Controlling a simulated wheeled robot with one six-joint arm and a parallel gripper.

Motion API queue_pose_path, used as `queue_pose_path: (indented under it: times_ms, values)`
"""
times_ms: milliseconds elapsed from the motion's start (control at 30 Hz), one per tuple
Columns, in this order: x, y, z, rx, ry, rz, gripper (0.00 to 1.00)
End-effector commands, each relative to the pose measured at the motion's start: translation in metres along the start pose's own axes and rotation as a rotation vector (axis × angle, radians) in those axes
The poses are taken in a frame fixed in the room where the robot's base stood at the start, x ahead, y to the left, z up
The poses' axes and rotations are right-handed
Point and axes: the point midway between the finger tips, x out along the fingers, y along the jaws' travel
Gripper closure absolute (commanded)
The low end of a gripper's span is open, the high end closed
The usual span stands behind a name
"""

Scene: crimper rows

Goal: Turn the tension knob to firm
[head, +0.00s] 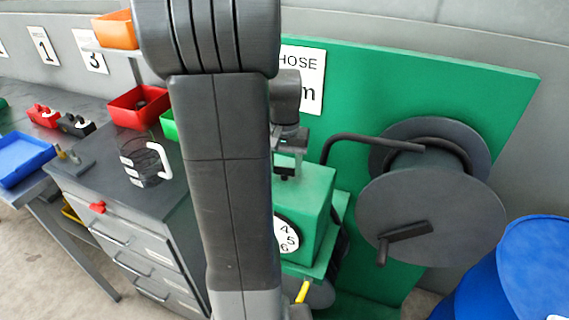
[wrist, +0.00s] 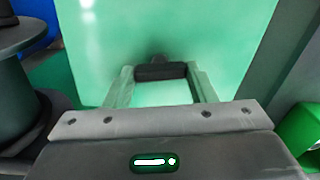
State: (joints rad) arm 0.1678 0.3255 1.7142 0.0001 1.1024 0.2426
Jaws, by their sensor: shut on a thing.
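A green machine box (head: 308,205) stands in front of the green board, with a white dial (head: 287,236) on its front. The dial shows 4, 5 and 6; the rest is hidden behind my arm. My gripper (head: 286,170) points down at the top of the box. In the wrist view, my gripper (wrist: 162,77) has its two fingers on either side of a small dark knob (wrist: 160,71) on the green surface and is shut on it. I see no readable setting mark around the knob.
A hose reel (head: 430,218) with a crank and a blue drum (head: 545,265) stand to the right. My arm blocks the middle of the head view.

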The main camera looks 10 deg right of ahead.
Motion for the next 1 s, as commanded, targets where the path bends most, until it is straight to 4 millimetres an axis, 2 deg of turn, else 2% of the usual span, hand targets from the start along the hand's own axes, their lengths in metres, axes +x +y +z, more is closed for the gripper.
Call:
queue_pose_path:
  times_ms: [400, 933, 967, 1000]
  values:
    - [-0.0012, 0.0000, -0.0010, 0.177, 0.004, 0.000, 0.72]
    - [-0.0013, 0.0000, -0.0011, 0.201, 0.004, -0.001, 0.72]
    - [-0.0013, 0.0000, -0.0011, 0.200, 0.004, -0.001, 0.45]
    - [-0.0013, 0.0000, -0.0011, 0.200, 0.004, -0.001, 0.37]
